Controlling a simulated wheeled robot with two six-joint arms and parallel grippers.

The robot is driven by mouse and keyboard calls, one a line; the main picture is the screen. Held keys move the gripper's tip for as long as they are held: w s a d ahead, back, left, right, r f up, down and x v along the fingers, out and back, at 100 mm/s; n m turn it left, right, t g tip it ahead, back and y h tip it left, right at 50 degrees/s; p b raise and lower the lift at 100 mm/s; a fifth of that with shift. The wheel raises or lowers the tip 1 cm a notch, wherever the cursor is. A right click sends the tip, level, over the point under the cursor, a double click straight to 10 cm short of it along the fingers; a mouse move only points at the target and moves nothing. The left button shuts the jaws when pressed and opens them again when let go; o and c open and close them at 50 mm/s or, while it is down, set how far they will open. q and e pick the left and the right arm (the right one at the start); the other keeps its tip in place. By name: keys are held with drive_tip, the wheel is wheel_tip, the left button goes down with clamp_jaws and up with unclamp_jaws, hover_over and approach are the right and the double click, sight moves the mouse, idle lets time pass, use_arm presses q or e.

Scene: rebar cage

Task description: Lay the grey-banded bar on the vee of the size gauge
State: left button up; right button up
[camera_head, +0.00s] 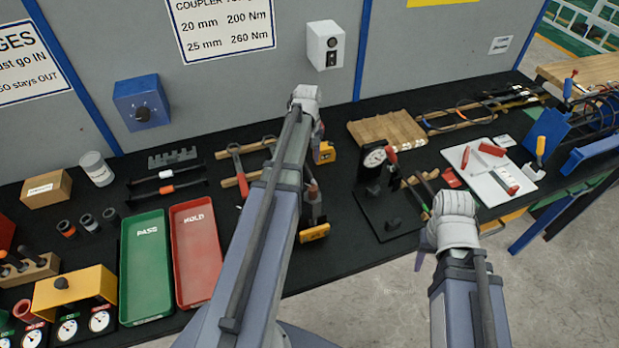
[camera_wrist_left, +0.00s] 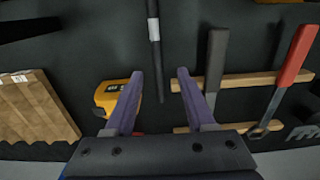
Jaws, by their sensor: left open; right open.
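The grey-banded bar (camera_wrist_left: 153,45) is a thin dark rod with a pale grey band. In the left wrist view it lies on the black mat, its lower end between my finger tips. In the head view my left arm seems to hide it. My left gripper (camera_wrist_left: 159,72) is open and empty, its fingers either side of the bar's end; in the head view it (camera_head: 313,205) is partly behind the arm. The size gauge (camera_head: 373,158) appears as a white dial on a black base; its vee is not clear. My right gripper (camera_head: 425,243) is open, mostly hidden behind its wrist.
A yellow tool (camera_wrist_left: 109,97) lies beside my left fingers. A red-handled tool (camera_wrist_left: 298,55) and a grey-handled one (camera_wrist_left: 216,60) rest on wooden strips. Green (camera_head: 147,270) and red (camera_head: 195,250) trays lie left. A wooden block (camera_head: 387,128) stands behind the gauge.

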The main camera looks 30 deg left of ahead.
sight(309, 173)
use_arm(q)
drive_tip(key=shift+d+f+b, duration=0.15)
drive_tip(key=shift+f+b, duration=1.15)
drive_tip(key=shift+f, duration=0.05)
drive_tip(key=shift+d+f+b, duration=0.15)
drive_tip(key=shift+f+b, duration=1.15)
drive_tip(key=shift+r, duration=0.1)
clamp_jaws()
